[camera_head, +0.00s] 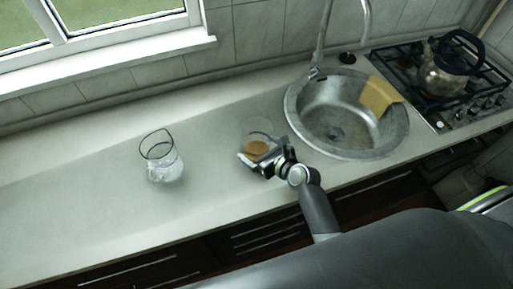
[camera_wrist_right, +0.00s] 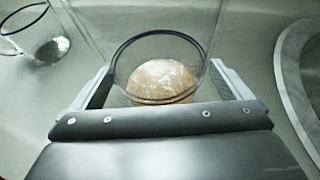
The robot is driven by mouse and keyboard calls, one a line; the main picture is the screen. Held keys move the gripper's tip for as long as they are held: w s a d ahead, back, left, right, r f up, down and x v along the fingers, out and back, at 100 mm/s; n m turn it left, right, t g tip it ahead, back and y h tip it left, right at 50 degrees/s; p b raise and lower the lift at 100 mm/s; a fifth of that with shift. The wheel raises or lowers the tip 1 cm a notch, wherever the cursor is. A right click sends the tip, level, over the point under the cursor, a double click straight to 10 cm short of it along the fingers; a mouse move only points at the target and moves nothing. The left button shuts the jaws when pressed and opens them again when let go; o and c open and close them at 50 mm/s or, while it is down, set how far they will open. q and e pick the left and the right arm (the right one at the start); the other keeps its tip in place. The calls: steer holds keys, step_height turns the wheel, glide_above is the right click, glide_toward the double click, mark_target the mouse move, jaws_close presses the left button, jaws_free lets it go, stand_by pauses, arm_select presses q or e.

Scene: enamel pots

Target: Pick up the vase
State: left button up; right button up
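Two clear glass vessels stand on the counter, and I cannot tell which one is the vase. One with a dark rim (camera_head: 160,160) stands left of centre; it also shows at the upper left of the right wrist view (camera_wrist_right: 45,42). The other glass (camera_head: 262,127) stands left of the sink, with a round brown bun-like thing (camera_head: 256,148) in or behind it. In the right wrist view this glass (camera_wrist_right: 160,45) is between the spread fingers of my right gripper (camera_wrist_right: 165,85). The right gripper (camera_head: 262,160) looks open; contact with the glass is unclear. My left gripper is out of view.
A round steel sink (camera_head: 345,148) with a tap (camera_head: 322,45) is to the right, with a tan board-like piece (camera_head: 378,95) at its edge. A kettle (camera_head: 445,72) stands on the gas hob (camera_head: 470,100). The counter's left part is clear.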

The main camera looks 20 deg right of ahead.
steer(key=c, duration=1.4)
steer(key=shift+o, duration=0.2)
steer(key=shift+w+r, duration=0.1)
steer(key=shift+r, duration=0.05)
glide_toward(248, 121)
steer(key=shift+p+x, duration=0.45)
steer(key=shift+x, duration=1.7)
